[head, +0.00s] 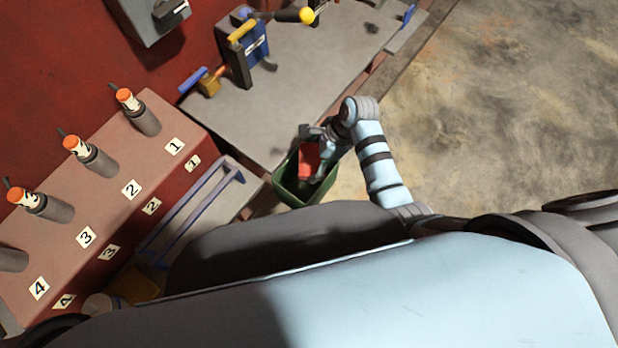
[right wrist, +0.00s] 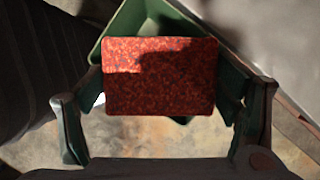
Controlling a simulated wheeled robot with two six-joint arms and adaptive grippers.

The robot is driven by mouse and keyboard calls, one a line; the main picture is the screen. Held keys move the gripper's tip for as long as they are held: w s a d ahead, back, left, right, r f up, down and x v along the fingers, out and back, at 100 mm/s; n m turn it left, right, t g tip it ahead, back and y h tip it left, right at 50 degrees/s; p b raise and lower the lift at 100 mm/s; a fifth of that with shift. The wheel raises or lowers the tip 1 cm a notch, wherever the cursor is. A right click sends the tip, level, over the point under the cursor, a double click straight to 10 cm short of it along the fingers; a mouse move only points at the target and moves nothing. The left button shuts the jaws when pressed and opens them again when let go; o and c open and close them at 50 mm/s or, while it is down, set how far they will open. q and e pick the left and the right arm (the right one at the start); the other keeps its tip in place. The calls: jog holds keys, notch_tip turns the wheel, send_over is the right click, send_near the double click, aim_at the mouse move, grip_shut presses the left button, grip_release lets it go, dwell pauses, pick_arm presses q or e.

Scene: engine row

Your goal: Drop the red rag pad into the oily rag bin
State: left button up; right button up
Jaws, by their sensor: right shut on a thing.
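The red rag pad (head: 309,161) is held in my right gripper (head: 312,150), over the green bin (head: 285,186) in the head view. In the right wrist view the speckled red pad (right wrist: 160,76) sits between the two fingers of my right gripper (right wrist: 162,100). The green bin's wall (right wrist: 118,32) shows behind and above the pad in that view. The pad covers much of the bin's opening. I cannot tell how far the pad is above the rim. My left gripper is not in view.
A red block (head: 110,185) with numbered positions and orange-topped cylinders stands at left. A blue rail (head: 190,215) runs left of the bin. Open floor (head: 510,110) lies at right.

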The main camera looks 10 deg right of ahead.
jog(key=shift+s, duration=0.1)
jog(key=o, duration=1.4)
jog(key=shift+s+r, duration=0.1)
jog(key=w+v, duration=0.1)
jog(key=v, duration=1.1)
jog(key=shift+s, duration=0.45)
